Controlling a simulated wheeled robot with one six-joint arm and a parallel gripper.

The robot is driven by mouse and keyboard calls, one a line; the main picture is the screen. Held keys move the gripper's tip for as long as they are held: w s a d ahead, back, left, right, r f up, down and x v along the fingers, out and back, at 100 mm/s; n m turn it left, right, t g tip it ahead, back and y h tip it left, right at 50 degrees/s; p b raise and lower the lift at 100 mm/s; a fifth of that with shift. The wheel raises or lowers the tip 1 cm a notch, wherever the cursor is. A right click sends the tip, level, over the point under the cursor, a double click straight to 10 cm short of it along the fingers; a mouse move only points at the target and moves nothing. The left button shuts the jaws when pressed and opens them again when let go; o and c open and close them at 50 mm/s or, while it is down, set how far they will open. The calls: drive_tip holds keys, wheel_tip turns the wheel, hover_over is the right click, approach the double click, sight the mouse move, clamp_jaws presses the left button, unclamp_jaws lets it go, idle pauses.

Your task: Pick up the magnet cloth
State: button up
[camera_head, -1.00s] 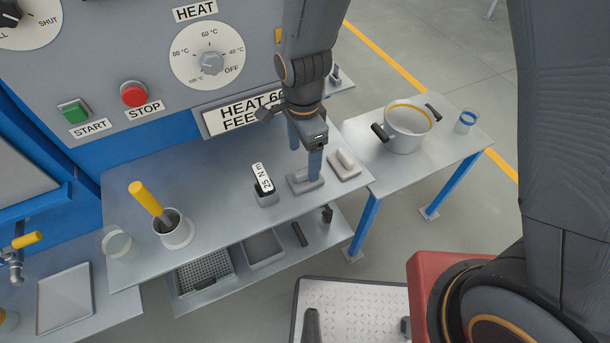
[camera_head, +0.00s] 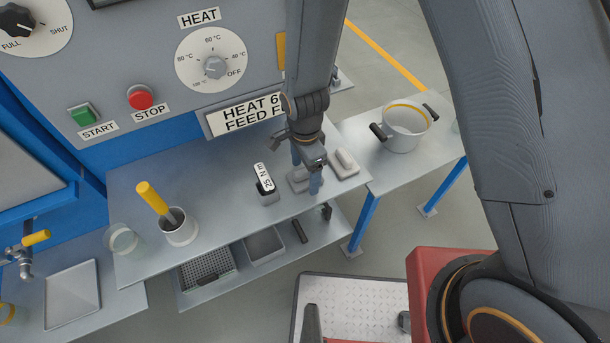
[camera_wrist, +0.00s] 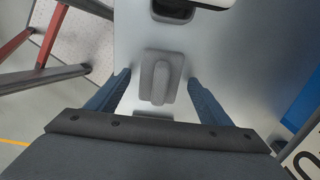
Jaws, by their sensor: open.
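Two small grey pads with raised ridge handles lie side by side on the metal table. Neither carries a readable name, so I cannot tell by label which is the magnet cloth. My gripper (camera_head: 305,174) is open and points down over the left, greyer pad (camera_head: 299,180). In the wrist view, this pad (camera_wrist: 162,78) lies between my two blue fingers (camera_wrist: 160,80), its ridge running lengthwise between them. No contact shows. The paler right pad (camera_head: 345,163) lies just beside it; in the wrist view my gripper body mostly hides it.
A dark block with a "25 N m" tag (camera_head: 267,190) stands just left of the pads. A cup with a yellow handle (camera_head: 180,228) is further left. A pot (camera_head: 406,128) stands on the right side table. The control panel (camera_head: 120,60) rises behind.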

drive_tip(key=c, duration=1.2)
drive_tip(key=shift+r, duration=0.1)
